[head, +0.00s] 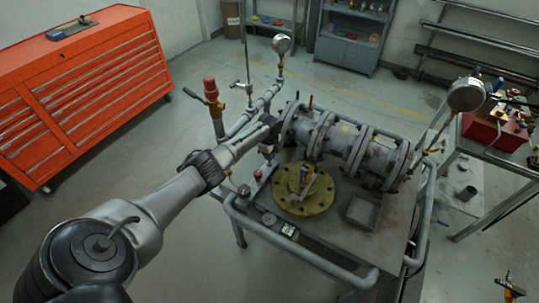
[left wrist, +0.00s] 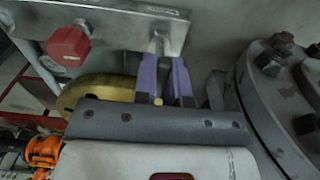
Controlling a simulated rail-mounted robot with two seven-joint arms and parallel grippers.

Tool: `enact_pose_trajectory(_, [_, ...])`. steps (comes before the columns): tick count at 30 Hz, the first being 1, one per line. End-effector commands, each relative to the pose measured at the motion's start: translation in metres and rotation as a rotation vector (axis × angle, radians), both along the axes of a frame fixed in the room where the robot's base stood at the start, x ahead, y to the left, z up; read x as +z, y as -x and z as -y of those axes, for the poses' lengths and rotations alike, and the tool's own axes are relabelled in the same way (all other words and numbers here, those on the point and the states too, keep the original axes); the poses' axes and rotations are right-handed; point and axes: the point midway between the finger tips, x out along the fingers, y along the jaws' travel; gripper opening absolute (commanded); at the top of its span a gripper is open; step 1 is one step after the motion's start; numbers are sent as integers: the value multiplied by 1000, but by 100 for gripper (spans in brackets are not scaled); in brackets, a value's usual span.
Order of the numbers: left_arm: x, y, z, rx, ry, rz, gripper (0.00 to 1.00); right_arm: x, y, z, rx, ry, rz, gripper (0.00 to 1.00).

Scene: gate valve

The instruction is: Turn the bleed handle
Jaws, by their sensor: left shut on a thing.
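My left arm reaches in from the left in the head view, and its gripper (head: 268,147) is at the left end of the grey pipe and valve assembly (head: 340,143). In the left wrist view the two purple fingers (left wrist: 165,80) are shut around a short grey metal handle (left wrist: 158,44), which I take as the bleed handle. It stands out from a bright metal block (left wrist: 120,22) with a red hexagonal knob (left wrist: 69,46) on its left. The handle's gripped end is hidden between the fingers. In the head view my gripper and arm hide the handle.
A steel cart (head: 325,236) with a tubular rail carries the assembly and a yellow round flange (head: 303,190). A gauge (head: 281,43) and a red-capped fitting (head: 210,88) stand close to my arm. A bolted flange (left wrist: 275,95) is right of the fingers. An orange drawer cabinet (head: 85,85) stands left.

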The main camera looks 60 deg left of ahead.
Motion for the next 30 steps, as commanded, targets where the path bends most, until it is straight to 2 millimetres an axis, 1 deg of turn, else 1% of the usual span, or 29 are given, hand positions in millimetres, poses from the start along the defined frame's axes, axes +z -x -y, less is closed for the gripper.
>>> enact_pose_trajectory(1, [1,-1,0,-3,0,1,0,0,0,0,-1,-1,0,26])
enact_pose_trajectory(2, [1,-1,0,-3,0,1,14,0,0,-1,-1,-2,0,26])
enact_pose_trajectory(9, [0,0,0,-1,1,0,37,0,0,-2,-5,-8,0,26])
enact_pose_trajectory(17, [0,0,0,4,0,0,37,0,0,-2,-5,-8,0,26])
enact_pose_trajectory(20, [1,0,0,33,1,0,37,1,0,-2,-5,-8,0,26])
enact_pose_trajectory(23, [1,0,0,99,1,0,37,3,0,-2,-4,-7,-1,26])
enact_pose_trajectory(26, [1,0,0,203,1,1,37,4,0,-1,-2,-4,-1,26])
enact_pose_trajectory(30, [1,0,1,384,1,1,37,7,0,0,1,1,-1,26])
